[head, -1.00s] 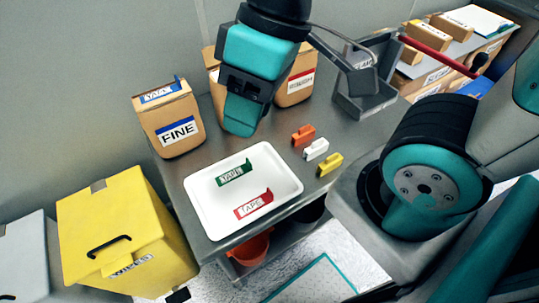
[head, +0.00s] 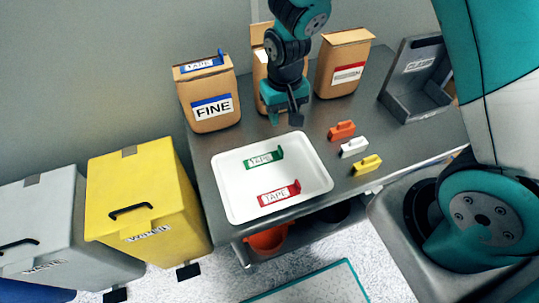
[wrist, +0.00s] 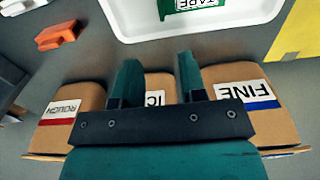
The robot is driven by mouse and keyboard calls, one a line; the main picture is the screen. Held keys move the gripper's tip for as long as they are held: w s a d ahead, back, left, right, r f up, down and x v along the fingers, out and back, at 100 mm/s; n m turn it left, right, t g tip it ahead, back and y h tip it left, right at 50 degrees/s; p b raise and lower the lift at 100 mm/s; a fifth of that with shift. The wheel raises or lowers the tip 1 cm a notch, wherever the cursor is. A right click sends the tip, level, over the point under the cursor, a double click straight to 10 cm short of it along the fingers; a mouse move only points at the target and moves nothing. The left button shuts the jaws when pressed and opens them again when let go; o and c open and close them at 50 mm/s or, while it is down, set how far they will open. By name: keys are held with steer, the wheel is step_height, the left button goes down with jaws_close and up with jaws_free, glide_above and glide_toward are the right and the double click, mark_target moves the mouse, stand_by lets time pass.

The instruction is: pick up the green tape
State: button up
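The green tape (head: 263,159), a flat piece with a white "TAPE" label and an upturned end, lies in the back part of the white tray (head: 229,200). In the wrist view the green tape (wrist: 188,8) is cut off by the top edge. A red tape (head: 279,194) lies in front of it in the tray. My gripper (head: 284,117) is behind and right of the tray, in front of the middle box. In the wrist view my gripper's (wrist: 158,72) two fingers are apart with nothing held between them. The green tape is beyond the fingertips.
The FINE box (head: 210,107) with a blue tape on top, a middle box (head: 261,68) and a red-labelled box (head: 343,73) stand at the back. Orange (head: 341,130), white (head: 353,148) and yellow (head: 367,165) clips lie right of the tray. A grey scoop-like bin (head: 420,90) stands farther right.

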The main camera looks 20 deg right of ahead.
steer(key=p, duration=0.1)
glide_above(280, 148)
step_height(280, 148, down, 8)
steer(key=shift+d+f, duration=0.1)
steer(key=shift+f+p, duration=1.1)
steer(key=shift+f, duration=1.5)
steer(key=shift+c, duration=0.4)
jaws_close()
